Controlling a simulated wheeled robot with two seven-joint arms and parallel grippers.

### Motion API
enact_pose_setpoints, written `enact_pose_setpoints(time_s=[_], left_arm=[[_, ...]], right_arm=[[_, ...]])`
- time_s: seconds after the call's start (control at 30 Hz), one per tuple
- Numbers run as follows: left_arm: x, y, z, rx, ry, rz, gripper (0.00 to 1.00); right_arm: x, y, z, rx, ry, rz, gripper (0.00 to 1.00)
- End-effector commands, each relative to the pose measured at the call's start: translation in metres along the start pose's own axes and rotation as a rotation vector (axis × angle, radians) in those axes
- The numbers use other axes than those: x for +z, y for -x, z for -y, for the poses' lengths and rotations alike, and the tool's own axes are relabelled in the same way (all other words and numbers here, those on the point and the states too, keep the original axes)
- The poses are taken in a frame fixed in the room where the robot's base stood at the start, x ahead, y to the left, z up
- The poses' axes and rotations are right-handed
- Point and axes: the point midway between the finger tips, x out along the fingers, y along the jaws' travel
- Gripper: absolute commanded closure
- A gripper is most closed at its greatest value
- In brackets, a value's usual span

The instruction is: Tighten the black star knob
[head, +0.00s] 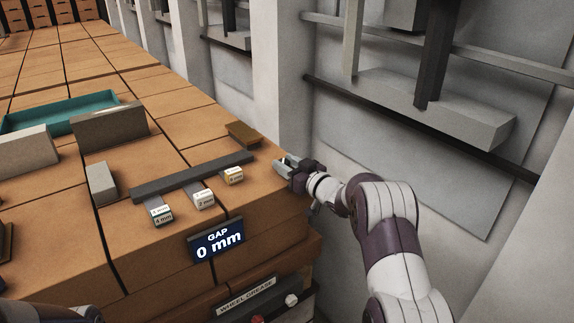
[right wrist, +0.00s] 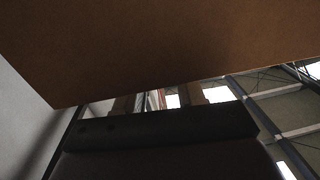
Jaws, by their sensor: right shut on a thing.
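My right gripper (head: 286,164) is at the right side edge of the brown block-topped bench (head: 262,200), with its arm coming in from the right. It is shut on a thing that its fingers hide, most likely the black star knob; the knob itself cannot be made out. In the right wrist view, the dark gripper body (right wrist: 160,128) lies below a brown surface (right wrist: 150,50). My left gripper does not show; only a dark part of my own is at the bottom left.
A long dark bar (head: 192,177) lies on the bench, with several small labelled blocks (head: 203,199) in front of it. A small brown block (head: 243,134) is near the gripper. Grey blocks (head: 101,184) and a teal tray (head: 70,113) are farther left. A pale wall stands close right.

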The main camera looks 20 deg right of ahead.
Motion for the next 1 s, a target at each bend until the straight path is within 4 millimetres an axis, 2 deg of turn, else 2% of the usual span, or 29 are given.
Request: enact_pose_setpoints(time_s=[0.27, 0.6, 0.7, 0.8, 1.0], left_arm=[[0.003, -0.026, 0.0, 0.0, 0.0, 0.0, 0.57], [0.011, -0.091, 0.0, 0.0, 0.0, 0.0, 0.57], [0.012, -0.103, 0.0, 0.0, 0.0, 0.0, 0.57], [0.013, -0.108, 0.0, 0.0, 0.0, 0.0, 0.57], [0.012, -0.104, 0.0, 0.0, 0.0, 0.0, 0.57]], right_arm=[[0.006, 0.0, 0.003, 0.1, -0.001, -0.001, 0.91], [0.011, -0.001, 0.008, 0.36, -0.001, -0.002, 0.92], [0.008, -0.002, 0.009, 0.435, -0.001, -0.001, 0.91], [0.005, -0.003, 0.011, 0.501, -0.001, 0.001, 0.92], [0.0, -0.003, 0.011, 0.606, -0.001, 0.004, 0.91]])
